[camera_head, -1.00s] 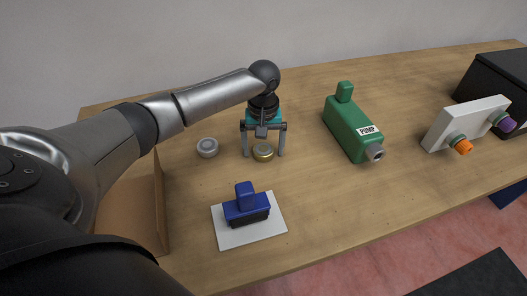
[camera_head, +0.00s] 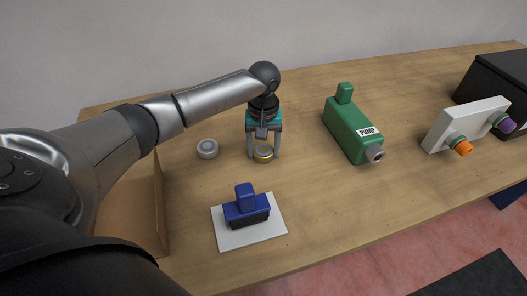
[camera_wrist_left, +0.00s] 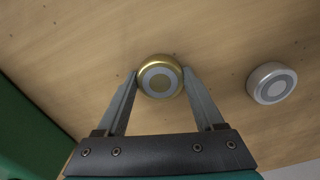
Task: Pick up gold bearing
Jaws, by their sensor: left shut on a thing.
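The gold bearing (camera_head: 263,155) is a short round piece with a gold rim and a grey face. It is on the wooden table, and it also shows in the left wrist view (camera_wrist_left: 160,64). My left gripper (camera_head: 263,153) points down over it and is shut on it, one finger on each side. In the left wrist view the two fingertips (camera_wrist_left: 160,74) touch opposite sides of the gold rim. A gap between bearing and table cannot be made out. My right gripper is not in view.
A silver bearing (camera_head: 207,148) lies left of the gold one. A blue block with a handle (camera_head: 245,207) stands on a white plate (camera_head: 275,235) in front. A green pump (camera_head: 350,130) is to the right, then a white panel (camera_head: 465,122) with orange and purple knobs. A brown box (camera_head: 160,205) is at left.

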